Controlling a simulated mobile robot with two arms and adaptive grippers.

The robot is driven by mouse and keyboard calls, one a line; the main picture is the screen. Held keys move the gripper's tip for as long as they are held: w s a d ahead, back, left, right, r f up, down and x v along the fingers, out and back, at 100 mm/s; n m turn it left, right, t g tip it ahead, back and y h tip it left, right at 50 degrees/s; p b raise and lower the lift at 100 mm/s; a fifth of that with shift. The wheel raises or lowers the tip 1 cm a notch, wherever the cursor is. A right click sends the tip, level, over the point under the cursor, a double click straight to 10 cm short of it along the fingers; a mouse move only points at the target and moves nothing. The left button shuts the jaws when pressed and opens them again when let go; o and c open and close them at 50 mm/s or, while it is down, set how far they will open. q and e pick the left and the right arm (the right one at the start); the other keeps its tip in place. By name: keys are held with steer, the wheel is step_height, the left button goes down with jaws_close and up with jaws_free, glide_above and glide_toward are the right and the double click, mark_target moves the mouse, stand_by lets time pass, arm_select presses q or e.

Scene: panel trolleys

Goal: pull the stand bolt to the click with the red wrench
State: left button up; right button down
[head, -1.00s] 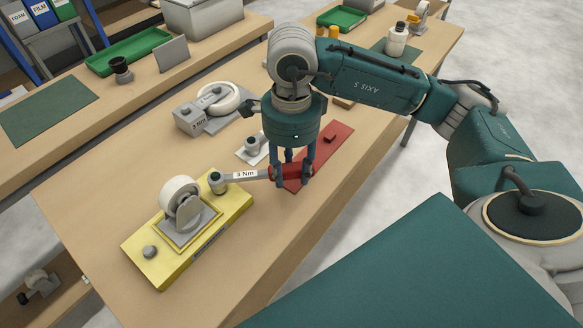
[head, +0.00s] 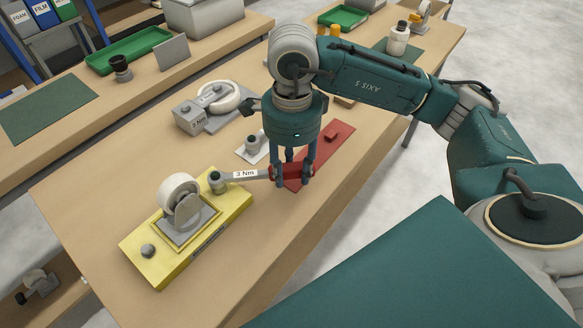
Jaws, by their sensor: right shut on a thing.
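The red wrench (head: 268,174) has a red handle and a grey shaft with a "3 Nm" label. My right gripper (head: 293,183) is shut on its red handle. The wrench lies roughly level, its head pointing left at the stand bolt (head: 216,180) on the far corner of the yellow stand (head: 160,272). The head appears to be on the bolt; the exact fit is too small to tell. The stand carries a white wheel in a grey bracket (head: 187,211) and a second grey bolt (head: 148,251) at its near left corner. My left gripper is not in view.
A red mat (head: 328,144) lies just behind my right gripper. A small white plate with a dark-topped fitting (head: 254,146) and a grey block with a white wheel (head: 205,112) stand further back. The wooden table (head: 110,190) is clear left of the stand.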

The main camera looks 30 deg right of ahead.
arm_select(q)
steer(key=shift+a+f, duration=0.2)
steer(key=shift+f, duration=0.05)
arm_select(e)
steer(key=shift+f, duration=0.15)
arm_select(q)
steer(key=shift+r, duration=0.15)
arm_select(e)
steer(key=shift+r, duration=0.2)
